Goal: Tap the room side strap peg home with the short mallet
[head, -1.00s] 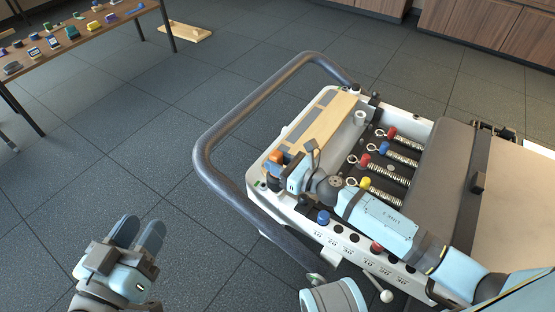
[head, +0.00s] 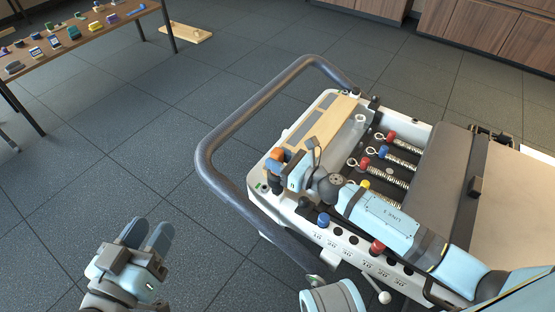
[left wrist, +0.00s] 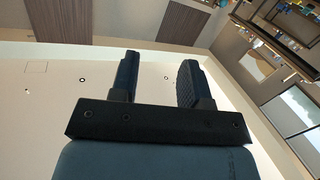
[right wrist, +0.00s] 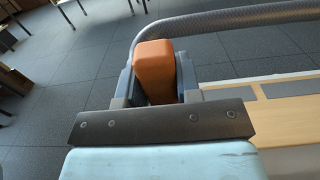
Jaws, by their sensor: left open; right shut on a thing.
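My right gripper (head: 282,170) is over the near left corner of the white reformer frame (head: 262,190). It is shut on an orange block-shaped piece, taken to be the short mallet's head (right wrist: 155,70); this orange piece also shows in the head view (head: 274,158). The mallet's handle cannot be made out. The strap peg cannot be picked out; the area under the right gripper is hidden by the hand. My left gripper (head: 146,235) is open and empty above the floor, left of the reformer; its two fingers show apart in the left wrist view (left wrist: 158,78).
A grey tubular rail (head: 228,125) loops around the frame's left end. Springs with coloured knobs (head: 390,172) lie inside the frame. A blue knob (head: 323,219) and a red knob (head: 377,247) stand along the near edge. A table with small items (head: 75,45) is far left. Floor between is clear.

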